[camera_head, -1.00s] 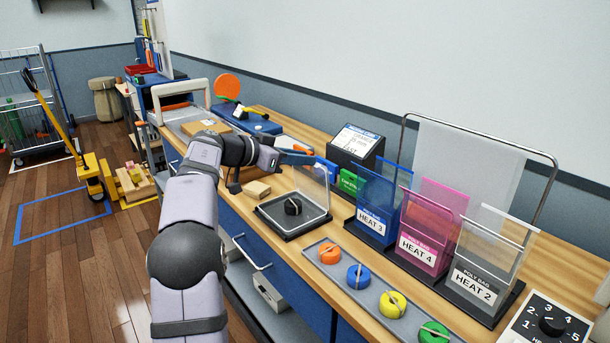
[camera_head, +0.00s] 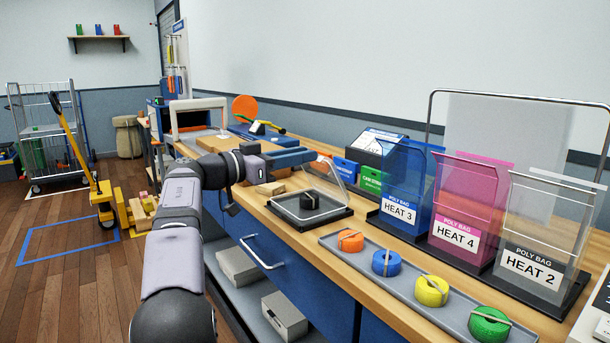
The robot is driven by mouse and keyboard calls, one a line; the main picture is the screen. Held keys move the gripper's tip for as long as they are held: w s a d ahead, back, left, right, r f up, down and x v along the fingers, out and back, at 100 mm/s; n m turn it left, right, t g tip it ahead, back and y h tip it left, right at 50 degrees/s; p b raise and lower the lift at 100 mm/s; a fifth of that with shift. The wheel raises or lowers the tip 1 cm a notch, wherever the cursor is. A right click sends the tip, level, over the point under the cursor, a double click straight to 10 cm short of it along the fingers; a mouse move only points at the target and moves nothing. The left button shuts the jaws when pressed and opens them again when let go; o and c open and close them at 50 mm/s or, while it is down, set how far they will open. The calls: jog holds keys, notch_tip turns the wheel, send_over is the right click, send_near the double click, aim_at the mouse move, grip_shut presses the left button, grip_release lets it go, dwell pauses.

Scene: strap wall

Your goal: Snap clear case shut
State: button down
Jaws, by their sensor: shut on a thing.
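The clear case has a black base (camera_head: 330,216) on the bench, with a black round knob-like piece (camera_head: 309,201) in it. Its clear lid (camera_head: 345,187) stands raised from the base, tilted, with a pale rim. My gripper (camera_head: 322,160), with blue and orange parts, is at the upper edge of the lid and shut on it. The fingertips are small here and partly hidden, so their exact grip on the edge is unclear.
A grey tray (camera_head: 408,290) with several coloured strap rolls lies in front of the case. Poly bag holders (camera_head: 462,212) stand to the right. Blue and green boxes (camera_head: 372,180) and a dark sign stand behind the lid.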

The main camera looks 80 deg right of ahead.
jog(key=g+h+b, duration=0.2)
jog(key=b, duration=1)
send_over(278, 223)
jog(key=s+d, duration=0.2)
jog(key=shift+s+f, duration=0.1)
jog(key=shift+f, duration=2.05)
jog(key=f+b, duration=0.1)
jog(key=b, duration=0.2)
jog(key=w+a+f+g+h+b, duration=0.1)
jog(key=b, duration=0.3)
jog(key=f+g+h+b, duration=0.1)
jog(key=f+b, duration=0.1)
jog(key=b, duration=0.1)
jog(key=shift+w+a+b, duration=0.25)
jog(key=shift+a+b, duration=0.05)
jog(key=shift+b, duration=0.05)
jog(key=shift+w+a+f+b, duration=0.2)
jog(key=shift+f+b, duration=0.35)
jog(key=shift+b, duration=0.55)
notch_tip(278, 223, down, 2)
jog(key=b, duration=0.3)
jog(key=shift+w+f, duration=0.15)
jog(key=c, duration=2.4)
grip_release()
jog(key=o, duration=0.9)
